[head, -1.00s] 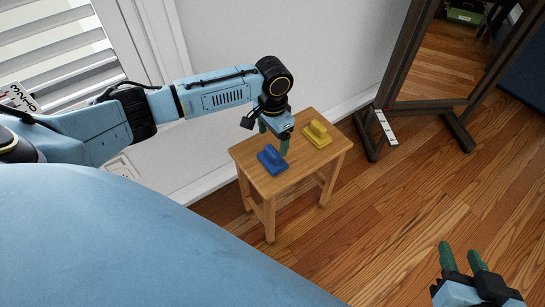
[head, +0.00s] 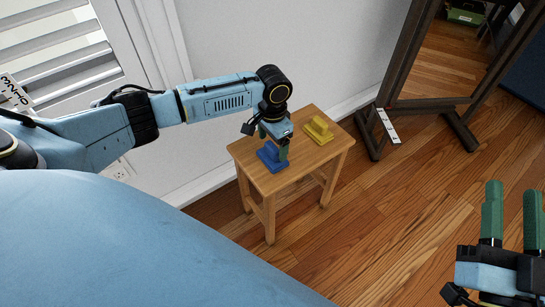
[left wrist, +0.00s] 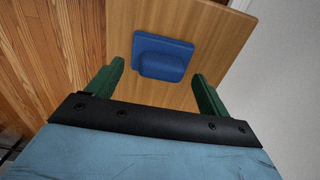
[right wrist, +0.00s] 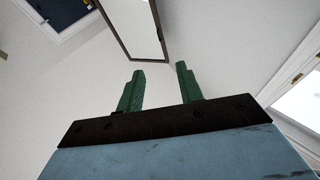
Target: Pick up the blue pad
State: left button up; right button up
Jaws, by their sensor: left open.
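The blue pad (head: 270,159) has a flat base with a raised block on top and lies on the small wooden table (head: 246,151). In the left wrist view the blue pad (left wrist: 162,58) shows between and beyond my fingertips. My left gripper (head: 273,143) is open, just above the pad, with its fingers pointing down around the raised block. I cannot tell whether the fingers touch it. In its wrist view the left gripper (left wrist: 158,80) holds nothing. My right gripper (head: 515,190) is open and empty at the lower right, away from the table; it also shows in its wrist view (right wrist: 160,70).
A yellow pad (head: 318,130) of like shape lies on the table, right of the blue one. A dark-framed mirror (head: 435,60) stands on the floor to the right. A white wall (head: 300,55) is behind the table.

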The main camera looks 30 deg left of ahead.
aim_at(272, 146)
pick_arm(q)
notch_tip(272, 146, down, 2)
jog(key=shift+w+a+f+b, duration=0.1)
jog(key=shift+w+b, duration=0.05)
jog(key=shift+b, duration=0.55)
jog(key=shift+f+b, duration=0.3)
jog(key=shift+f, duration=0.2)
pick_arm(e)
jog(key=r+t, duration=0.1)
jog(key=s+r+t, duration=0.1)
jog(key=s+r+t+y, duration=0.1)
jog(key=t, duration=0.1)
jog(key=shift+s+d+r, duration=0.15)
jog(key=shift+s+r, duration=0.1)
jog(key=shift+r, duration=0.15)
pick_arm(q)
jog(key=c, duration=1.1)
jog(key=shift+r, duration=0.1)
